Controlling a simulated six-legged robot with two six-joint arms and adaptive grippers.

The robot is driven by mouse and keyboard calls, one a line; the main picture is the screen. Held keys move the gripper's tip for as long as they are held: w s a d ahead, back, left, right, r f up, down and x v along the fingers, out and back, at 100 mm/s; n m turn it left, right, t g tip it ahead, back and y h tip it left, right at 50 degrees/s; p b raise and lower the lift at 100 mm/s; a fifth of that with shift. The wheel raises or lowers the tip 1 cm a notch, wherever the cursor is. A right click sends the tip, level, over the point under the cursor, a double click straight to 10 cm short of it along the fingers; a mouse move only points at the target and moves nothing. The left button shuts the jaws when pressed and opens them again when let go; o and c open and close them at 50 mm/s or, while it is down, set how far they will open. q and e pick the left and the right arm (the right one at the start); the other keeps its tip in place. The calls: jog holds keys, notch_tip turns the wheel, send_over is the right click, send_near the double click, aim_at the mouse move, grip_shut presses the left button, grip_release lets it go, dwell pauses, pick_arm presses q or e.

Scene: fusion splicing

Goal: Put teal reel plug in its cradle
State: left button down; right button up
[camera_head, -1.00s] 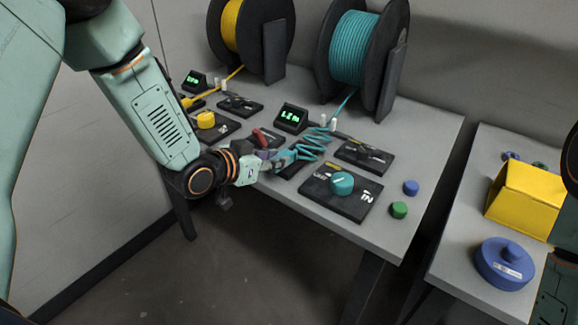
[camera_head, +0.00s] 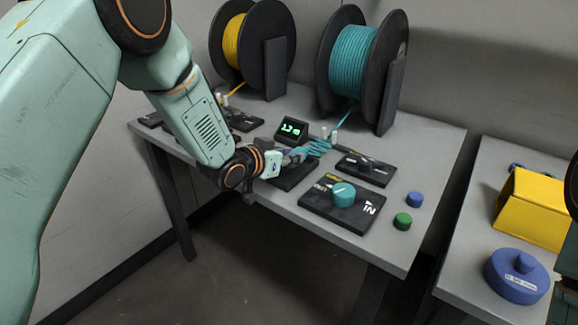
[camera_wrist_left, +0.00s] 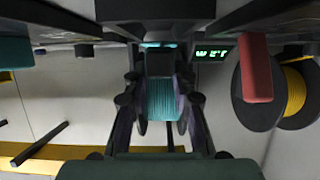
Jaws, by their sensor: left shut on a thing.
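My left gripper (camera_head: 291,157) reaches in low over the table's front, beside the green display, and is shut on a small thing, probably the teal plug. The plug itself is mostly hidden. Teal cable (camera_head: 318,147) bunches just beyond the fingertips and leads towards the teal reel (camera_head: 354,58). In the left wrist view the fingers (camera_wrist_left: 160,108) close around a dark piece (camera_wrist_left: 160,62), with teal windings showing between them. A black plate with a dark holder (camera_head: 366,168) lies to the gripper's right; I cannot tell whether it is the plug's cradle. My right gripper is out of view.
A black plate with a teal knob (camera_head: 343,194) lies in front. Blue (camera_head: 415,199) and green (camera_head: 402,221) caps stand right of it. The lit display (camera_head: 291,131) and white posts stand close behind the gripper. A red block (camera_wrist_left: 256,68) shows in the left wrist view.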

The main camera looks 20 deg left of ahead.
pick_arm(q)
notch_tip(320, 180, down, 2)
jog(key=shift+f+b, duration=0.3)
jog(key=shift+w+d+r, duration=0.1)
jog(key=shift+d, duration=0.05)
jog(key=c, duration=1.5)
grip_release()
jog(key=o, duration=0.4)
